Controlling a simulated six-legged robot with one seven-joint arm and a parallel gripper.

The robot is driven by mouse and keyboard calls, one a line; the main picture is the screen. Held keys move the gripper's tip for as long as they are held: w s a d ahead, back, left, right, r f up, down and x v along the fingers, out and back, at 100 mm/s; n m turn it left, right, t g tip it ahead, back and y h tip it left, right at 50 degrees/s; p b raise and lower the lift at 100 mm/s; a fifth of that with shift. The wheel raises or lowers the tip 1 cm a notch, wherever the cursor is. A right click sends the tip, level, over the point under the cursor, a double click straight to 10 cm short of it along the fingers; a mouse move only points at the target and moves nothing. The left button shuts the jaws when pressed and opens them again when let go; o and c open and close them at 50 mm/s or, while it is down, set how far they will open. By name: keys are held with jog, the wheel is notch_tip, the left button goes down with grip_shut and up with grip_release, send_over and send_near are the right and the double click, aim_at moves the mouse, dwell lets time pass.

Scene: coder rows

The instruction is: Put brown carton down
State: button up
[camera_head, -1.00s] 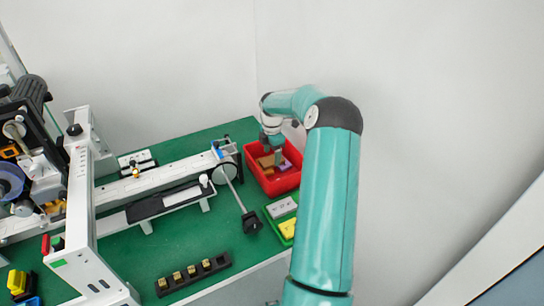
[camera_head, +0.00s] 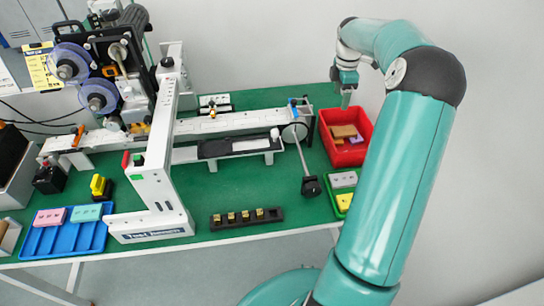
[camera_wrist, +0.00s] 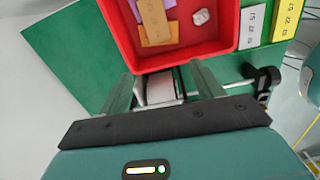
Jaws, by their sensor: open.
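The brown carton (camera_head: 343,131) lies in the red bin (camera_head: 330,153) at the right end of the green table, with other small items. In the wrist view the brown carton (camera_wrist: 154,22) lies in the red bin (camera_wrist: 190,57), over an orange piece and beside a purple one. My gripper (camera_head: 346,104) is above the bin in the head view. In the wrist view my gripper (camera_wrist: 160,80) is open, its two fingers apart, with nothing held between them. The carton is apart from the fingers.
A green tray (camera_head: 338,210) with grey and yellow blocks stands in front of the bin. A black strip (camera_head: 246,219) with several brass pieces lies at the front edge. A white conveyor machine (camera_head: 160,195) and a blue tray (camera_head: 62,240) are to the left.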

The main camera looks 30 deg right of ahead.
jog(key=s+a+r+m+t+h, duration=0.15)
jog(key=a+r, duration=0.25)
jog(key=a, duration=0.4)
jog(key=s+a+r+m, duration=0.25)
jog(key=a+r, duration=0.25)
jog(key=a, duration=0.4)
jog(key=s+a+r+m+t+h, duration=0.15)
jog(key=a+r, duration=0.25)
jog(key=a, duration=0.4)
jog(key=s+a+f+m+t+y, duration=0.1)
jog(key=s+a+m+t+y, duration=0.1)
jog(key=s+a+m, duration=0.6)
jog(key=s+a, duration=0.3)
jog(key=s, duration=0.2)
jog(key=s+a+y, duration=0.1)
jog(key=s+a, duration=0.2)
jog(key=s, duration=0.3)
jog(key=shift+a+t+y, duration=0.2)
jog(key=shift+t+y, duration=0.1)
